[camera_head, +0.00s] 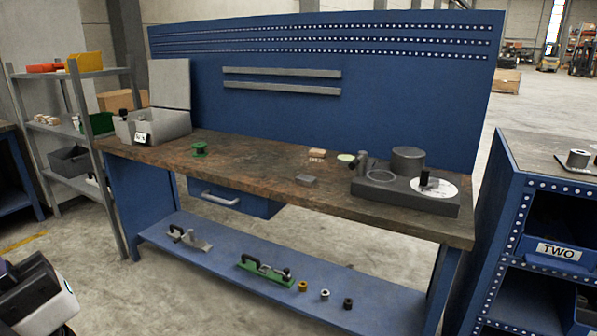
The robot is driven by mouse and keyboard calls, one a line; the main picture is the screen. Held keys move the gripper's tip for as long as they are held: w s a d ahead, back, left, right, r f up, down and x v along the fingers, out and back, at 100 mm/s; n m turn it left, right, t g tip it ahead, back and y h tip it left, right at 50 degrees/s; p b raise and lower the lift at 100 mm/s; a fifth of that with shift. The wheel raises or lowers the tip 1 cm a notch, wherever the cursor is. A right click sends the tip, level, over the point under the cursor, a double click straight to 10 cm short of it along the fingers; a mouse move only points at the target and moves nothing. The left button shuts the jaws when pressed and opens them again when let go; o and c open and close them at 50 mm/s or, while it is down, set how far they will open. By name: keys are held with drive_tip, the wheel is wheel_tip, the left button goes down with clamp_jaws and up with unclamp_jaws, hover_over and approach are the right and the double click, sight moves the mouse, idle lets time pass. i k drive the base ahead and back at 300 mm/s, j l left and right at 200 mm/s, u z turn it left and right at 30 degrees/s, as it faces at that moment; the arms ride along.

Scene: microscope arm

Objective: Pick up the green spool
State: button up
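The green spool (199,149) stands on the brown worktop of the blue workbench (262,160), left of its middle and near the front edge. It stands apart from the things around it. A dark and white part (38,294) at the lower left corner seems to be part of my own arm. My gripper's fingertips cannot be made out in this view.
An open grey box (160,125) stands left of the spool. A dark grey device with a white disc (405,188) sits at the right end. The lower shelf (215,262) holds tools. A blue cabinet (515,190) stands at right.

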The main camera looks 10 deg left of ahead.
sight(200, 152)
drive_tip(key=i+j+u, duration=0.15)
drive_tip(key=i+u, duration=0.7)
drive_tip(key=i+j+u, duration=0.1)
drive_tip(key=i+u, duration=0.15)
drive_tip(key=i, duration=2)
